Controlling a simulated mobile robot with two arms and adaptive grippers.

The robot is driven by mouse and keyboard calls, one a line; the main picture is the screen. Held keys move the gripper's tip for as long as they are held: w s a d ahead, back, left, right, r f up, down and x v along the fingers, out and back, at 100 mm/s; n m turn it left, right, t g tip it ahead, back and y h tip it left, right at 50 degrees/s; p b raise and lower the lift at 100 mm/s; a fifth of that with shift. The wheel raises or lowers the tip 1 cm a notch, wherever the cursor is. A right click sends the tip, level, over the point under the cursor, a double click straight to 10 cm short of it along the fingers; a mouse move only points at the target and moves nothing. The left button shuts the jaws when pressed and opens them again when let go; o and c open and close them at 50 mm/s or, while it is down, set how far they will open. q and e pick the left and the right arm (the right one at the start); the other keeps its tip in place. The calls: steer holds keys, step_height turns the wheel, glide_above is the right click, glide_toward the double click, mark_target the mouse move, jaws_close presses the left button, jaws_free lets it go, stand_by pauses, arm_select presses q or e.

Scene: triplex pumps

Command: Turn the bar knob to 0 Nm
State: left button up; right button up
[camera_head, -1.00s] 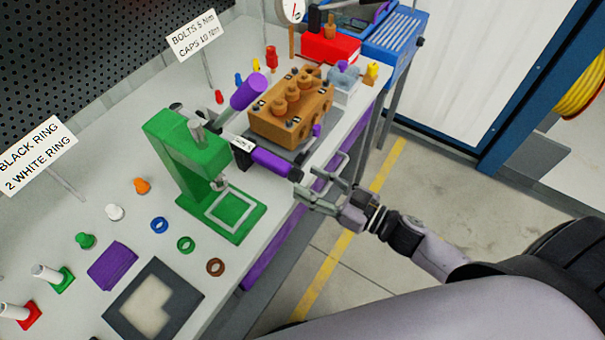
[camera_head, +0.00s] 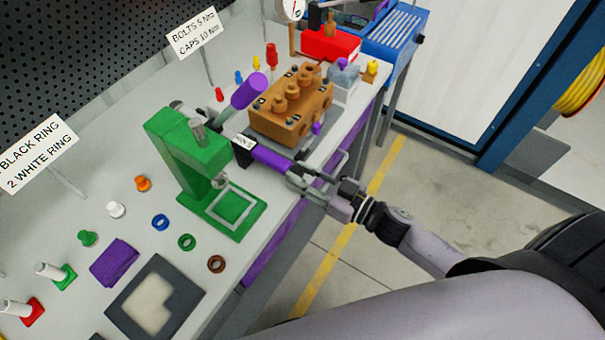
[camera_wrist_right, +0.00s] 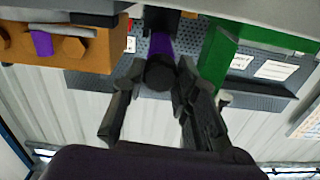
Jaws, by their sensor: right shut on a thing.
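The purple bar (camera_head: 270,158) sticks out from beside the green press toward the table's front edge. A small white label (camera_head: 243,142) sits on its dark block; its reading is too small to be sure of. The bar's dark round end knob (camera_wrist_right: 159,73) shows in the right wrist view, with purple behind it. My right gripper (camera_head: 296,173) is at this outer end, its fingers shut on the knob from both sides. In the right wrist view the fingertips (camera_wrist_right: 160,78) flank the knob. The fingers partly hide the knob in the head view. My left gripper is out of view.
The green press (camera_head: 190,160) stands left of the bar. An orange pump block (camera_head: 290,112) sits behind it on a grey plate. Rings and a dark frame (camera_head: 185,310) lie at the front left. The floor right of the table is clear.

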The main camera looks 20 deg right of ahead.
jaws_close()
steer(key=shift+n, duration=0.3)
steer(key=shift+s+a+f+n+b, duration=0.1)
steer(key=shift+n+b, duration=0.1)
steer(key=shift+n, duration=3.6)
steer(key=shift+f+n+b, duration=0.1)
steer(key=shift+n+b, duration=0.1)
steer(key=shift+n, duration=3.6)
steer(key=o, duration=0.7)
jaws_free()
steer(key=shift+r, duration=0.1)
steer(key=shift+c, duration=0.2)
